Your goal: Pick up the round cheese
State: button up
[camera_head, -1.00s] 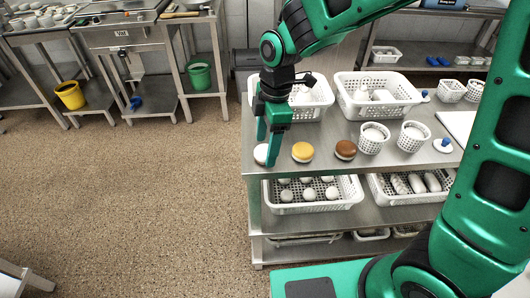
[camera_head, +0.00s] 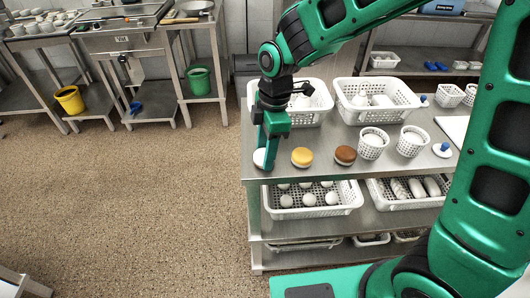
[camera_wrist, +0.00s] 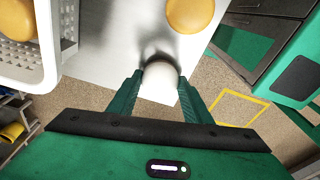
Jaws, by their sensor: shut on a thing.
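A white round cheese (camera_head: 261,158) sits at the left end of the steel table top. My gripper (camera_head: 265,152) is over it from above. In the wrist view the white round cheese (camera_wrist: 160,84) is between the two fingers of my gripper (camera_wrist: 160,92), which are shut on it. The fingers hide part of the cheese in the head view. Whether it is clear of the table cannot be told. A yellow round cheese (camera_head: 302,157) and a brown one (camera_head: 345,155) stand to its right, apart from my gripper.
White perforated baskets (camera_head: 378,100) stand behind on the table (camera_head: 322,140). Two small white baskets (camera_head: 372,144) stand right of the brown cheese. A shelf below holds a basket of white balls (camera_head: 270,203). Open floor (camera_head: 140,200) lies to the left.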

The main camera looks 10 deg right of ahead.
aim_at(263, 154)
notch_tip(263, 154, up, 4)
jog(key=shift+f, duration=0.1)
jog(key=s+a+r, duration=0.6)
jog(key=a, duration=0.3)
jog(key=shift+s+a+r, duration=0.25)
jog(key=shift+a+r, duration=0.1)
jog(key=shift+r, duration=0.05)
jog(key=shift+d, duration=0.1)
